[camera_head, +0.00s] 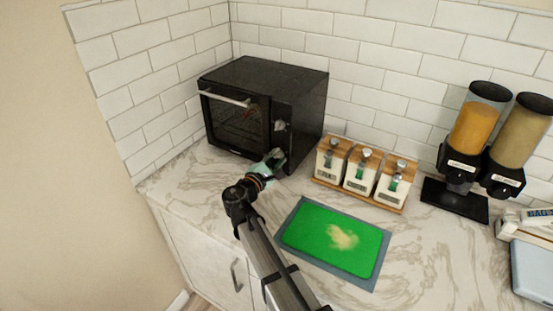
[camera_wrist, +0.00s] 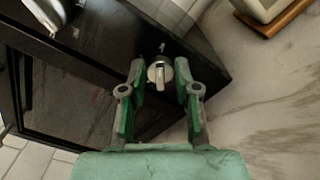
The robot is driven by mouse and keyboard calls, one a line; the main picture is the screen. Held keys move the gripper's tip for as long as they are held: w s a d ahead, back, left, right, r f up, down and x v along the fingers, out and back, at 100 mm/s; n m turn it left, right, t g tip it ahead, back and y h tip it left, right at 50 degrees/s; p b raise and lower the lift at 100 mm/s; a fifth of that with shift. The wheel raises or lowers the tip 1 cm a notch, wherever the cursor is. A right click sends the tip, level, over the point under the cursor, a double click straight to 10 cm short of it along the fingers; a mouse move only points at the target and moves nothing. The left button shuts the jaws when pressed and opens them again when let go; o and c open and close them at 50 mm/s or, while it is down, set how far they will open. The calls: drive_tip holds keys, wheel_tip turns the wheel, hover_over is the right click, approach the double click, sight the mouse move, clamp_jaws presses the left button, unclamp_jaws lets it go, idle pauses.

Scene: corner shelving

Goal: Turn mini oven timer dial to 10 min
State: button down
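The mini oven (camera_head: 262,107) is a black box in the corner of the counter, with a glass door and a silver handle at its left. Its control panel is on the right of the front. A round silver dial (camera_wrist: 160,71) with a raised grip bar shows in the wrist view. My gripper (camera_wrist: 160,75) is open, with one green-padded finger on each side of the dial. I cannot tell whether the fingers touch it. In the head view my gripper (camera_head: 277,158) is at the lower right of the oven front. The dial's markings are not readable.
Three canisters on a wooden tray (camera_head: 331,182) stand right of the oven. A green mat (camera_head: 305,235) lies in front of them. Two dispensers (camera_head: 468,135) stand farther right. The marble counter (camera_head: 180,180) is clear in front of the oven.

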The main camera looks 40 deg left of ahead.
drive_tip(key=shift+f+b, duration=0.2)
drive_tip(key=shift+b, duration=0.6)
drive_tip(key=shift+r+m+b, duration=0.1)
drive_tip(key=shift+m+b, duration=0.6)
drive_tip(key=shift+b, duration=0.2)
drive_tip(key=shift+r, duration=0.1)
drive_tip(key=c, duration=0.9)
unclamp_jaws()
drive_tip(key=shift+o, duration=0.2)
